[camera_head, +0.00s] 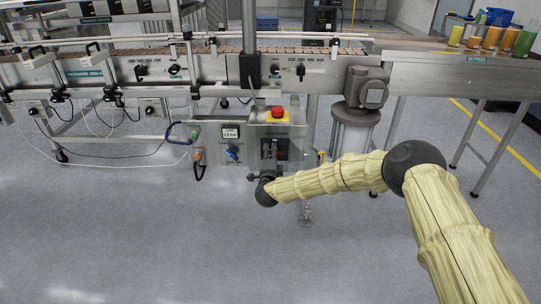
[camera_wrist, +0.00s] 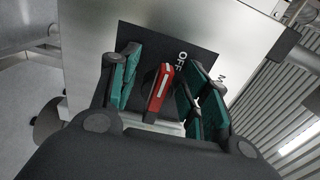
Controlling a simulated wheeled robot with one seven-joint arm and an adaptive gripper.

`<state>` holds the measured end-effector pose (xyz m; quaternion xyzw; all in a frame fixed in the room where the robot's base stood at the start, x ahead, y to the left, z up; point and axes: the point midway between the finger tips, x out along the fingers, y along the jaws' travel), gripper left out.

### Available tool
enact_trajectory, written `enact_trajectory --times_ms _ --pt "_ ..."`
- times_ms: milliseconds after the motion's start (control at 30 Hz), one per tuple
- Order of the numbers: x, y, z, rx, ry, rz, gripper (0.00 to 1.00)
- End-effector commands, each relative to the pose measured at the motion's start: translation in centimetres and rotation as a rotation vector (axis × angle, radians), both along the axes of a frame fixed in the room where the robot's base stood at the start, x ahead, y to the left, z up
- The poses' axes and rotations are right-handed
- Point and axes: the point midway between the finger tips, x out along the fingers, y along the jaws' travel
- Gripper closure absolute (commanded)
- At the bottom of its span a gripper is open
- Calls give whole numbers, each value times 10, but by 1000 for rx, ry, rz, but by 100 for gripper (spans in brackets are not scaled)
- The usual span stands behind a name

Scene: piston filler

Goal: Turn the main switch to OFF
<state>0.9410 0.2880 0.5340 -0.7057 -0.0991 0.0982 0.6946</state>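The main switch is a red handle (camera_wrist: 160,88) with a white line, on a black plate (camera_wrist: 146,40) in the wrist view. Its upper end leans slightly right, just left of the word OFF; another label at the right is partly hidden. My gripper (camera_wrist: 160,95) is open, with teal-padded fingers on either side of the handle and a visible gap on each side. In the head view my gripper (camera_head: 269,158) is in front of the dark switch plate (camera_head: 282,145) on the machine's front; the handle is hidden there.
A red emergency stop button (camera_head: 278,112) on a yellow base sits above the switch. A small display (camera_head: 231,133) and a blue knob (camera_head: 232,153) are to its left. A conveyor (camera_head: 310,50) runs above. Open grey floor lies in front.

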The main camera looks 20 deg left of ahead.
Motion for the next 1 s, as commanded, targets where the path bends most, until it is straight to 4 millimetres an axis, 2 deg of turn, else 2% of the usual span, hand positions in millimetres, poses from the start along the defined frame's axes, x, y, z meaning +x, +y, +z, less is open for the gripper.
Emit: enact_trajectory --times_ms 300,467,1000 --pt "-1 0 0 1 0 0 49" --pt "-10 -2 1 0 0 1 49" --pt "-94 -27 0 0 1 1 49"
